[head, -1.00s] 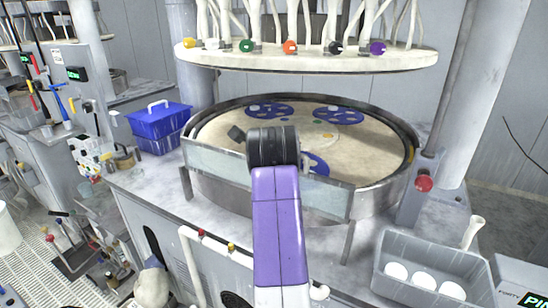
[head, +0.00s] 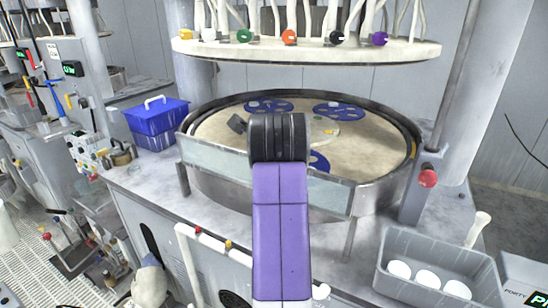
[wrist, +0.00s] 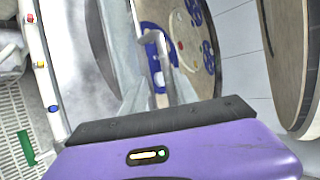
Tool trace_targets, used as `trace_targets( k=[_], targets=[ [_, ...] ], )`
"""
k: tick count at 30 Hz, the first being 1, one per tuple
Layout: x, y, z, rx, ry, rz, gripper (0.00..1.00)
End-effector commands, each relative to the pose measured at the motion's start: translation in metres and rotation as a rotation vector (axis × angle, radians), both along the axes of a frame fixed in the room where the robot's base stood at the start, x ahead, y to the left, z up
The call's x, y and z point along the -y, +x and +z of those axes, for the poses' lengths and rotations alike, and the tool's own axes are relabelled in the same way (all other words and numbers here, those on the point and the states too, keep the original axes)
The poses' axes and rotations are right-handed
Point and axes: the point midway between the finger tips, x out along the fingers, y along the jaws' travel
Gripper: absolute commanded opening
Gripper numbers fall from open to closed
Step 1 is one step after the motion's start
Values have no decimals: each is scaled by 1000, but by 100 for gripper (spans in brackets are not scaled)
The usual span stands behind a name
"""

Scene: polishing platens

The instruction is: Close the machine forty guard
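The machine's guard is a clear, pale-edged panel (head: 330,190) standing along the front rim of the round platen (head: 225,137). My arm crosses in front of its middle and hides that part. In the head view my gripper is mostly hidden behind my black wrist joint, over the front of the platen. In the wrist view my gripper (wrist: 158,78) shows two grey fingers apart, with a blue disc (wrist: 154,48) of the platen seen between them. A pale edge runs close to the fingers; I cannot tell whether they touch it.
A white round plate (head: 300,50) with coloured knobs hangs above the platen. A blue box (head: 158,120) stands at left. A grey bin (head: 440,255) with white discs and a red knob (head: 428,177) are at right. A pale pipe rail (head: 215,240) runs in front.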

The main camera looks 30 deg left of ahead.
Motion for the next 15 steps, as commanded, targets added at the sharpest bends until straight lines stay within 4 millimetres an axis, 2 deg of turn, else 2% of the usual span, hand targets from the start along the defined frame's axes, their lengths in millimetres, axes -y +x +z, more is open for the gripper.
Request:
trace_targets(
  k=[6,15],
  targets=[
    [2,-28,18,2,5,14,34],
    [3,-38,25,0,5,20,34]
  ],
)
